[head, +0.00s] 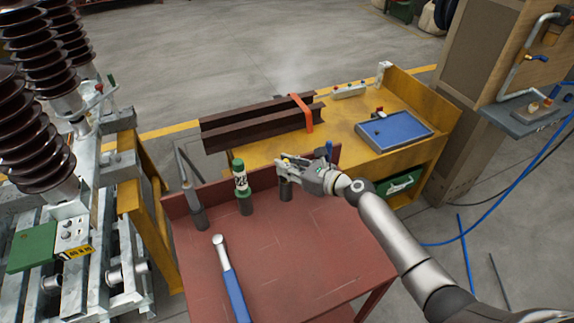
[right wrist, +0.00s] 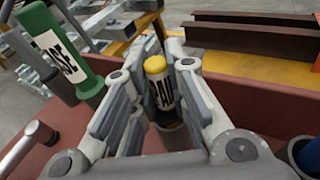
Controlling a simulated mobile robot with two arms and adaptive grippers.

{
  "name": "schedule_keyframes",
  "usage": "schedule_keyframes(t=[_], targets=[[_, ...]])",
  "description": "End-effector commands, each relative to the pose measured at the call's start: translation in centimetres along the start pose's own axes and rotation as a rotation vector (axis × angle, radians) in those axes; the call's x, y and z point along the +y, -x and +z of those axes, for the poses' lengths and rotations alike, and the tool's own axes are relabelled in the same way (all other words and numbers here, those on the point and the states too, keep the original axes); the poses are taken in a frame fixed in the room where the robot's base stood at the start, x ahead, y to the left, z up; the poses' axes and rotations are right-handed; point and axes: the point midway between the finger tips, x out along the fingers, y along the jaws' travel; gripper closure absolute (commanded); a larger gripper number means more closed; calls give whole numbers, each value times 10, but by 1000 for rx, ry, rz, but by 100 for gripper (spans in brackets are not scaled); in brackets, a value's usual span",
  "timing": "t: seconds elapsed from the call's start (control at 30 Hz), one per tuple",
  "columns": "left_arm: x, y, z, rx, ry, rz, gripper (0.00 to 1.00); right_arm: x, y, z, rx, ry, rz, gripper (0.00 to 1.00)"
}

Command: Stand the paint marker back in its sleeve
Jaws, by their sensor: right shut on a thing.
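The paint marker has a yellow cap and a white label with black letters; it is between my right gripper's fingers in the right wrist view (right wrist: 159,86). In the head view only its yellow cap (head: 286,160) shows clearly. My right gripper (head: 284,170) is shut on the marker at the back of the red table. A dark round sleeve (head: 286,191) stands directly below the gripper, and its rim shows under the marker in the right wrist view (right wrist: 176,138). The marker looks upright over or in the sleeve; how deep it sits is hidden. My left gripper is out of view.
A green-capped tube (head: 240,178) stands in a sleeve to the left, with a grey tool (head: 186,170) in another beyond it. A blue-handled wrench (head: 236,292) lies on the red table (head: 300,255). A blue-topped item (head: 329,147) is close right of the gripper.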

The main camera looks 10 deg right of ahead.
Motion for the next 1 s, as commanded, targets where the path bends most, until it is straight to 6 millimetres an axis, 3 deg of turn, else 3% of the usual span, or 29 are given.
schedule_keyframes(t=[0.23, 0.7, 0.73, 0.8, 0.9, 1.0], targets=[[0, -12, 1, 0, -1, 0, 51, 0, -3, -13, 0, 1, 0, 100], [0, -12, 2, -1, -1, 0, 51, 0, -3, -15, 0, 0, 1, 100], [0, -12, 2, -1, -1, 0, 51, 0, -3, -15, 0, 0, 1, 82], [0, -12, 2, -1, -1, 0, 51, 0, -3, -15, 0, 0, 1, 74], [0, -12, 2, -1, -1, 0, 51, 0, -3, -15, 0, 0, 1, 61], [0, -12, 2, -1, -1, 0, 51, 0, -3, -15, 0, 0, 1, 60]])
